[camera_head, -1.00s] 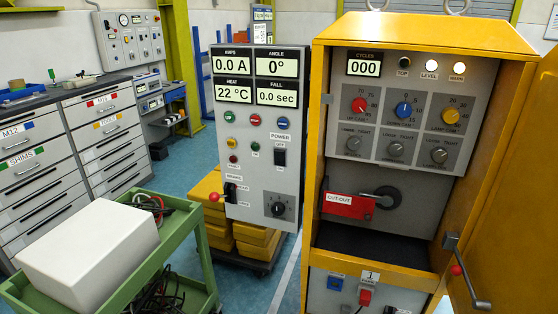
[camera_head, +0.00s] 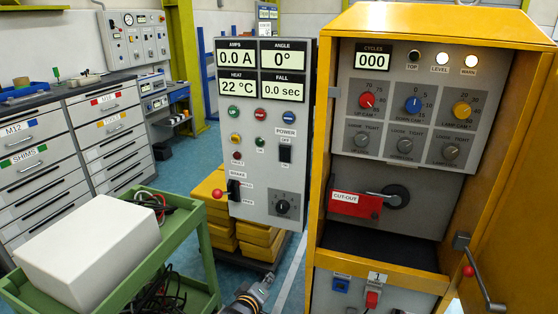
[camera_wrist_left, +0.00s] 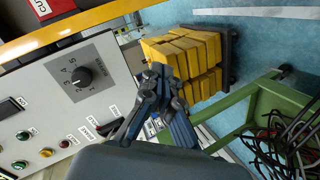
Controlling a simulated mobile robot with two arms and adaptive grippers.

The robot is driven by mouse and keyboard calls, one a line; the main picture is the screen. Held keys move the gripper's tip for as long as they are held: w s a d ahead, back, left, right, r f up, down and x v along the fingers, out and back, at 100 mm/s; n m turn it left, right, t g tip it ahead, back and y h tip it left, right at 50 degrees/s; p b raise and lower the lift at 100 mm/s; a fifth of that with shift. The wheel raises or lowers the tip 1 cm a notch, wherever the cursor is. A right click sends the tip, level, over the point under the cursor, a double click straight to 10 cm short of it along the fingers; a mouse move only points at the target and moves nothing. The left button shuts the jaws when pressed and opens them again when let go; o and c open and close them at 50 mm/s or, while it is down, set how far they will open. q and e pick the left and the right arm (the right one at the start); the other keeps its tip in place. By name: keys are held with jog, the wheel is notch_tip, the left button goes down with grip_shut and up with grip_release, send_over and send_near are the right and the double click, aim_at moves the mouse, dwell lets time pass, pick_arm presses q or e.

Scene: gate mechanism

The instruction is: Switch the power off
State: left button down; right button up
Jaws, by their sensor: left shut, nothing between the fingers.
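The power switch (camera_head: 285,153) is a black rocker under the label POWER on the grey control panel (camera_head: 262,185). The word OFF shows just above it; its exact tilt is too small to tell. In the left wrist view a black switch (camera_wrist_left: 10,107) at the left edge looks like the same one. My left gripper (camera_head: 262,284) shows at the bottom of the head view, below the panel and apart from it. In the left wrist view its fingers (camera_wrist_left: 157,76) are together and empty, in front of the yellow blocks. My right gripper is not in view.
A red-knobbed brake lever (camera_head: 218,193) sticks out at the panel's lower left. The yellow cabinet (camera_head: 318,200) stands right of the panel, with a crank handle (camera_head: 481,280). A green cart (camera_head: 190,262) with a white box (camera_head: 88,247) is at left. Yellow blocks (camera_head: 258,238) lie behind.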

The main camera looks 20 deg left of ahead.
aim_at(285, 151)
pick_arm(q)
notch_tip(285, 151, up, 30)
jog(key=w+a+n+t+b, duration=0.1)
jog(key=w+n+t, duration=0.1)
jog(key=n+t, duration=0.4)
jog(key=shift+w+a+n, duration=0.25)
jog(key=shift+n, duration=0.05)
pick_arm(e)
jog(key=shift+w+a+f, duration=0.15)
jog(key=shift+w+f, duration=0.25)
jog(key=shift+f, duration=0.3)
pick_arm(q)
jog(key=w, duration=0.4)
jog(key=w+r+p, duration=0.1)
jog(key=w, duration=0.9)
jog(key=shift+d+r+p, duration=0.2)
jog(key=shift+r+p, duration=0.1)
jog(key=shift+r, duration=0.05)
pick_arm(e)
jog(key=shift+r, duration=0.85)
pick_arm(q)
jog(key=shift+w+r+g+p, duration=0.15)
jog(key=shift+r+g+p, duration=0.2)
jog(key=shift+p, duration=0.75)
jog(key=shift+f+b, duration=0.2)
jog(key=shift+b, duration=0.1)
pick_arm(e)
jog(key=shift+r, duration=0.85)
